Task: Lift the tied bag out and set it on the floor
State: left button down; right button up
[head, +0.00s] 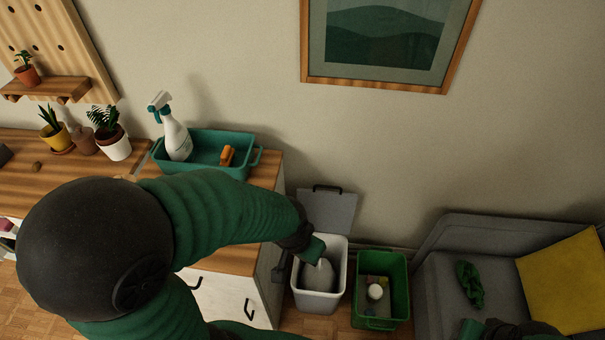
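A pale grey tied bag (318,277) sits inside the white bin (342,270), whose grey lid (330,208) stands open against the wall. My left arm reaches across from the left, and my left gripper (316,252) is over the bin at the top of the bag. The gripper hides the bag's neck, and I cannot tell whether its fingers are closed on it. Part of my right arm shows at the bottom right edge, with my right gripper (471,328) in front of the sofa; its finger state is unclear.
A green bin (400,300) with some items stands right of the white bin. A grey sofa (438,285) holds a green cloth (469,284) and a yellow cushion (565,285). A cabinet (262,290) stands left, bearing a teal tray (243,172). Little wooden floor (305,325) shows.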

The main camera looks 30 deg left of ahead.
aim_at(323, 278)
jog(key=u, duration=0.75)
jog(key=k+l, duration=0.1)
jog(key=k, duration=0.5)
jog(key=i+l+z, duration=0.2)
jog(key=i, duration=0.3)
jog(key=i+z, duration=0.25)
jog(key=i, duration=0.3)
